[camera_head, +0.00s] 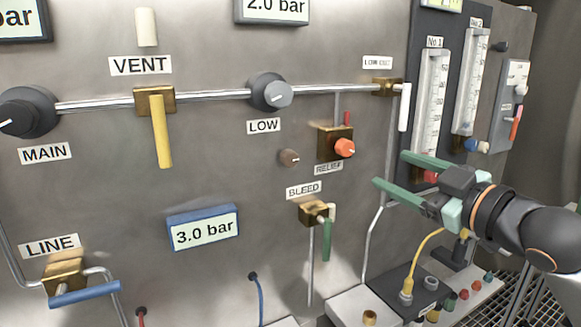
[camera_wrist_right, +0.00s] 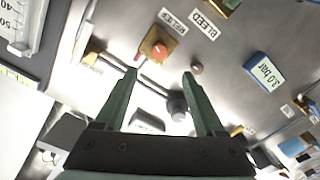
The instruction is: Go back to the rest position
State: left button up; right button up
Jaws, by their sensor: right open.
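My right gripper (camera_head: 390,168) comes in from the right in the head view. Its two green fingers are spread apart with nothing between them, and they point left towards the steel panel. They appear in front of the panel, right of the orange RELIEF knob (camera_head: 345,148) and below the No 1 flow tube (camera_head: 431,88). In the right wrist view the open fingers (camera_wrist_right: 159,72) also show empty, with the RELIEF knob (camera_wrist_right: 159,53) beyond them. I cannot tell the exact gap to the panel. My left gripper is not in view.
The BLEED valve (camera_head: 314,212) with its green handle is left of the gripper. The yellow VENT handle (camera_head: 161,131) and blue LINE handle (camera_head: 84,295) are farther left. Below the gripper is a dark connector box (camera_head: 412,284) with a yellow cable (camera_head: 423,258).

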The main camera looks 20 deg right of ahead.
jog(key=w+d+f+m+g+h+p, duration=0.1)
jog(key=w+f+m, duration=0.1)
jog(key=f, duration=0.5)
jog(key=w+d+f+m+g+p, duration=0.1)
jog(key=w+f, duration=0.1)
jog(key=f, duration=0.5)
jog(key=s+a+f+m+g+p, duration=0.1)
jog(key=a+f+g, duration=0.1)
jog(key=f, duration=0.7)
jog(key=s+a+f+m+g, duration=0.1)
jog(key=f, duration=0.9)
jog(key=s+a+f+g+y+p, duration=0.1)
jog(key=s+a+f+g+p, duration=0.1)
jog(key=s+a+f, duration=1.4)
notch_tip(320, 180, down, 2)
jog(key=shift+s+a+f+g+y, duration=0.15)
jog(key=shift+a+f+g+y, duration=0.2)
jog(key=shift+a+g, duration=0.65)
jog(key=shift+r, duration=0.1)
